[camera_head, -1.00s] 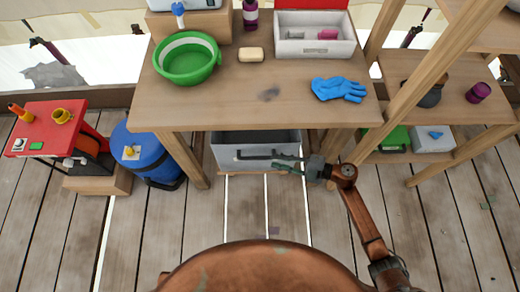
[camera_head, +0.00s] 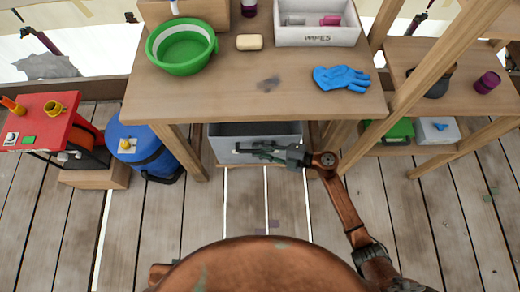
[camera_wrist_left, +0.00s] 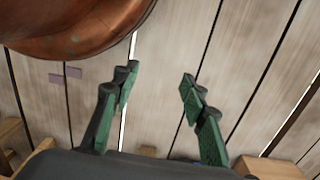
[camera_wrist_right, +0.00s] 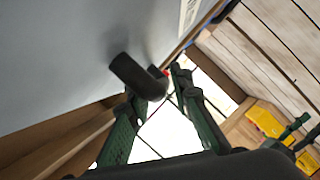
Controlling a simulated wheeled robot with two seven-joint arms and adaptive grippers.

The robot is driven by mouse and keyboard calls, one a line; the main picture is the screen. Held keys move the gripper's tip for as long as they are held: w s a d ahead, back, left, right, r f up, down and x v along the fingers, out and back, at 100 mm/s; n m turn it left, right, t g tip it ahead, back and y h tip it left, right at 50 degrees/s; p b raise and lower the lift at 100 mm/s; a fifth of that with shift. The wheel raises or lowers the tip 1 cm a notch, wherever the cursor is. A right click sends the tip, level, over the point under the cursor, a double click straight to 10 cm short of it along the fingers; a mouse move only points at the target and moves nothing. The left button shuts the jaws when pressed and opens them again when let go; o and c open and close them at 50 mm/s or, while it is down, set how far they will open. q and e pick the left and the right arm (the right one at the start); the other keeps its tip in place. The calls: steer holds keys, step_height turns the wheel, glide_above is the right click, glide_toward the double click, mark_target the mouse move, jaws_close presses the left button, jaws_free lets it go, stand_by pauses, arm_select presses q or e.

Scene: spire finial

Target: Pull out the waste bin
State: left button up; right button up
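The waste bin (camera_head: 222,144) is a grey box under the wooden table, with its front facing me. Its dark handle is largely hidden by my right gripper (camera_head: 256,151) in the head view. In the right wrist view the bin's grey front (camera_wrist_right: 55,60) fills the upper left. The black handle (camera_wrist_right: 132,76) lies at the fingertips of my right gripper (camera_wrist_right: 155,95), whose fingers are apart; I cannot tell whether they touch it. My left gripper (camera_wrist_left: 157,85) is open and empty above the plank floor in the left wrist view.
The table (camera_head: 230,100) overhangs the bin, with legs on both sides. A blue barrel (camera_head: 142,150) and red bench (camera_head: 38,120) stand left. A wooden shelf (camera_head: 455,75) stands right. The plank floor (camera_head: 255,205) in front is clear.

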jaws_close()
stand_by(0.3)
steer(key=shift+s, duration=0.1)
arm_select(q)
steer(key=s+a+f+p, duration=0.2)
steer(key=s+f+p, duration=0.1)
steer(key=f, duration=0.4)
steer(key=s+a+f+p, duration=0.2)
steer(key=s+f+p, duration=0.1)
steer(key=f, duration=0.4)
steer(key=s+f+p, duration=0.5)
steer(key=s+f, duration=0.1)
steer(key=s, duration=0.6)
steer(key=shift+s+a+m+y, duration=0.25)
steer(key=shift+s+m+y, duration=0.05)
steer(key=shift+s+m, duration=0.1)
arm_select(e)
steer(key=s, duration=2.2)
steer(key=shift+s, duration=0.15)
steer(key=shift+d, duration=0.1)
